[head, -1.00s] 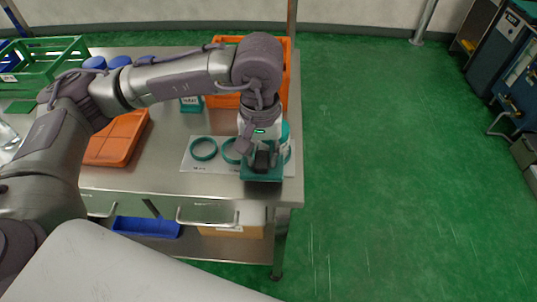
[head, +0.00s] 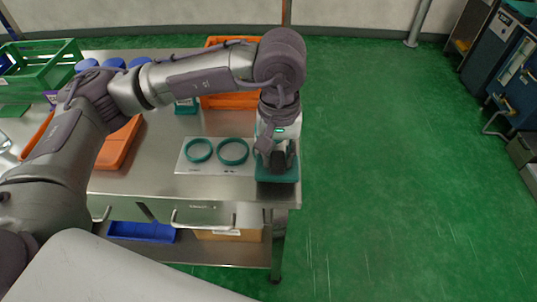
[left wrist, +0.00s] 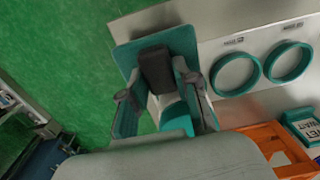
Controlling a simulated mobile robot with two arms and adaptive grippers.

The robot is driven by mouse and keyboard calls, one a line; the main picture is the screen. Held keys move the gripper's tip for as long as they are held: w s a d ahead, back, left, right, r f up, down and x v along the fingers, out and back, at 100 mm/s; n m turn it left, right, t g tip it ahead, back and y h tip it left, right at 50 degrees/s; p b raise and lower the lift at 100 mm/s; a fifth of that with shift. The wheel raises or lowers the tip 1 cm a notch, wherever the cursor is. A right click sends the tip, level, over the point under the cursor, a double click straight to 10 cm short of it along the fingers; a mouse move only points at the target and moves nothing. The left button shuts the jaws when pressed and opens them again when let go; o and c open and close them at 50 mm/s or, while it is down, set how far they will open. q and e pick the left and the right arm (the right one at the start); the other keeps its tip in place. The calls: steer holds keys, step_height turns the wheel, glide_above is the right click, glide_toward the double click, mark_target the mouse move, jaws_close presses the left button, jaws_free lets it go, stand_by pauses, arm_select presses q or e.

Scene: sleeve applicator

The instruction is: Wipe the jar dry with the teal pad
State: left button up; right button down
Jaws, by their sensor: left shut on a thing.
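My left gripper (head: 277,158) is shut on the dark handle block of the teal pad (head: 278,177), at the table's front right corner. In the left wrist view the pad (left wrist: 182,40) lies flat beyond the fingers, with the dark grey block between them (left wrist: 157,82). A teal round top with a pale body, seemingly the jar (left wrist: 176,112), shows close beside the fingers in that view. It is mostly covered by the gripper, so I cannot tell whether the pad touches it. In the head view the jar is hidden behind my gripper. My right gripper is out of view.
Two teal rings (head: 233,152) lie on a white card (head: 190,168) left of the pad. An orange crate (head: 228,102), an orange tray (head: 118,147) and a green crate (head: 40,62) stand on the table (head: 150,185). Open green floor is to the right.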

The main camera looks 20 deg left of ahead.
arm_select(q)
steer(key=shift+w+d, duration=0.15)
steer(key=shift+d, duration=0.1)
steer(key=shift+s+d+r, duration=0.1)
steer(key=shift+s+r, duration=0.1)
steer(key=shift+r, duration=0.2)
steer(key=shift+s+d+r+p, duration=0.25)
steer(key=shift+s+r+p, duration=0.15)
steer(key=shift+s+r, duration=0.5)
steer(key=shift+s+d+r+p, duration=0.2)
steer(key=shift+s+r+p, duration=0.15)
steer(key=shift+s+r, duration=0.55)
steer(key=shift+r, duration=0.3)
